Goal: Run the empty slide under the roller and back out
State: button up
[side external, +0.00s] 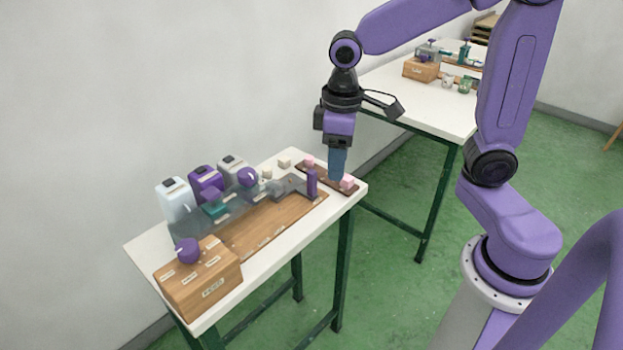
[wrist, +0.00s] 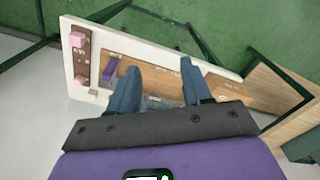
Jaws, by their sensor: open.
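The wooden track board (side external: 262,232) lies along the white table, and it also shows in the wrist view (wrist: 158,82). At its right end stands an upright purple handle (side external: 311,183), with a grey part (side external: 288,186) beside it that may belong to the slide. The handle shows left of my fingers in the wrist view (wrist: 110,69). A clear housing (side external: 205,226) is further left along the board; I cannot make out the roller clearly. My gripper (side external: 337,165) is open, pointing down above the table's right end. Its blue fingers stand apart and empty in the wrist view (wrist: 162,82).
A brown tray (side external: 328,176) with pink blocks (side external: 347,183) lies beyond the handle. White, purple and grey bottle-like units (side external: 205,183) stand along the wall side. A wooden box (side external: 199,283) with a purple knob (side external: 187,250) is at the near left end.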

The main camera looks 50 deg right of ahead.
jog(key=w+d+m, duration=0.3)
jog(key=w, duration=0.5)
jog(key=m, duration=0.3)
send_over(312, 172)
notch_tip(312, 172, down, 18)
jog(key=shift+r, duration=0.15)
